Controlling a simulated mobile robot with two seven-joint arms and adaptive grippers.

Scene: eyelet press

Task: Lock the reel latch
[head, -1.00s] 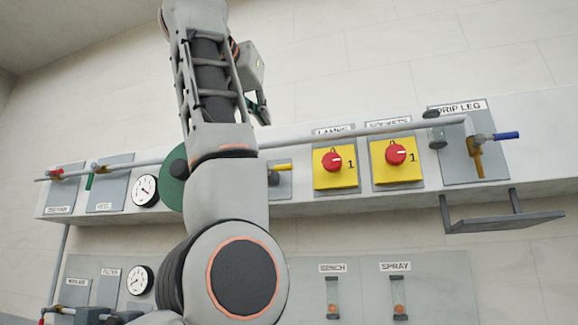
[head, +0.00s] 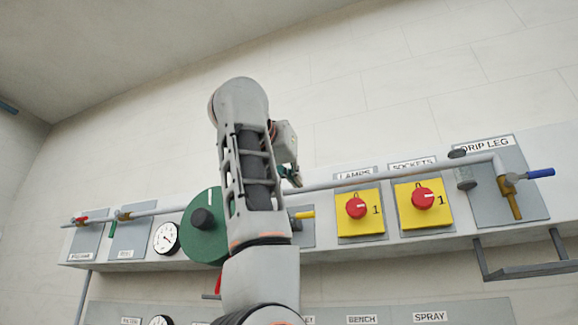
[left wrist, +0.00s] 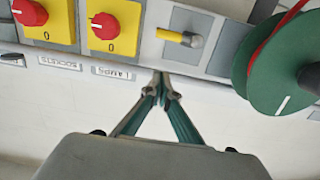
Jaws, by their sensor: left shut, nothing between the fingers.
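The green reel (head: 203,248) with a dark hub stands left of my arm on the wall panel. Right of it, a short yellow lever (head: 304,214), apparently the latch, lies about level on a grey plate (head: 306,238). In the upside-down left wrist view the lever (left wrist: 172,36) points left from its pivot, and red hose shows between the reel's green discs (left wrist: 285,85). My left gripper (head: 296,182) is shut and empty above the lever. In the wrist view its fingertips (left wrist: 162,76) are near the plate's edge, apart from the lever. My right gripper is out of view.
A pale pipe (head: 370,176) runs across the panel close to my left gripper. Two yellow switch boxes with red knobs, LAMPS (head: 356,207) and SOCKETS (head: 422,198), are to the right. A gauge (head: 166,238) is left of the reel. The wall above is bare.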

